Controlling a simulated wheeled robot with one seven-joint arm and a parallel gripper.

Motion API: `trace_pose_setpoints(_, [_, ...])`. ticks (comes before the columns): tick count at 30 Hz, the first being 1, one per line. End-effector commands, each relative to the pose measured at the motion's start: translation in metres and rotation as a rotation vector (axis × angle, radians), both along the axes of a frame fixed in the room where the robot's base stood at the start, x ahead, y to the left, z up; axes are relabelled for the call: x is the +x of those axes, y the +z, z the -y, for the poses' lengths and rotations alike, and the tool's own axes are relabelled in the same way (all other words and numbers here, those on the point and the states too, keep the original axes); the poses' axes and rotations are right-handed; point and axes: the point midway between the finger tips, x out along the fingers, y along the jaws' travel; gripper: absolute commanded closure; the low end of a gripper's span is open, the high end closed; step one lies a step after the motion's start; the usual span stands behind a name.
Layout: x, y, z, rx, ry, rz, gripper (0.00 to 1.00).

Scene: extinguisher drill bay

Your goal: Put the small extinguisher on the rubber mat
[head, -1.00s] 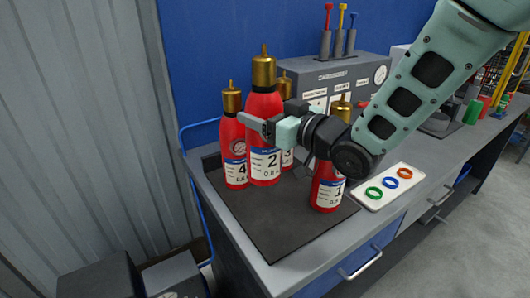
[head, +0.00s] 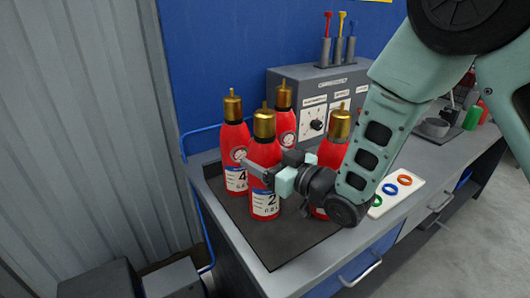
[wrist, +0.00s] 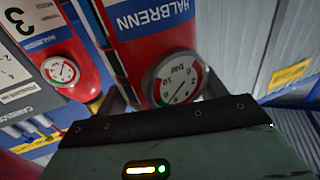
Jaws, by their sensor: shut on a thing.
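My gripper (head: 264,171) is shut around the body of a red extinguisher (head: 264,203) with a brass top and a "2" label. It is upright, its base low over or on the black rubber mat (head: 283,247); I cannot tell whether it touches. Similar red extinguishers stand on the mat: number 4 (head: 234,140) behind left, one behind (head: 283,123), and one to the right (head: 331,152), partly hidden by my gripper and arm.
A grey control box (head: 318,84) with a dial stands behind, topped by red, yellow and blue levers. A white tray (head: 398,194) with coloured rings lies right of the mat. The mat's front is bare. A blue rail runs along the bench's left end.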

Motion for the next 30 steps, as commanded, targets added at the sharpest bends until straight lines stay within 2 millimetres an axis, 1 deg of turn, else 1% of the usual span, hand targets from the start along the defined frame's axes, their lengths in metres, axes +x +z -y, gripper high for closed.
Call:
trace_pose_setpoints(1, [0.001,0.004,-0.001,0.006,0.000,0.008,1.00])
trace_pose_setpoints(8, [0.001,0.000,-0.001,0.006,0.000,0.007,1.00])
trace_pose_setpoints(9, [0.000,-0.003,0.000,0.000,0.000,0.000,0.27])
trace_pose_setpoints(11, [0.000,-0.003,0.000,0.000,0.000,0.000,0.11])
trace_pose_setpoints(12, [0.000,-0.003,0.000,0.000,0.000,0.000,0.08])
trace_pose_setpoints(20, [0.000,-0.002,0.000,-0.001,0.000,-0.001,0.08])
trace_pose_setpoints(23, [0.000,0.003,0.000,-0.001,0.000,-0.001,0.08])
trace_pose_setpoints(24, [-0.003,-0.001,0.004,-0.001,-0.001,-0.002,0.08])
trace_pose_setpoints(26, [-0.009,-0.002,0.011,0.000,-0.002,-0.001,0.08])
trace_pose_setpoints(30, [-0.027,-0.003,0.033,-0.002,-0.003,-0.001,0.08])
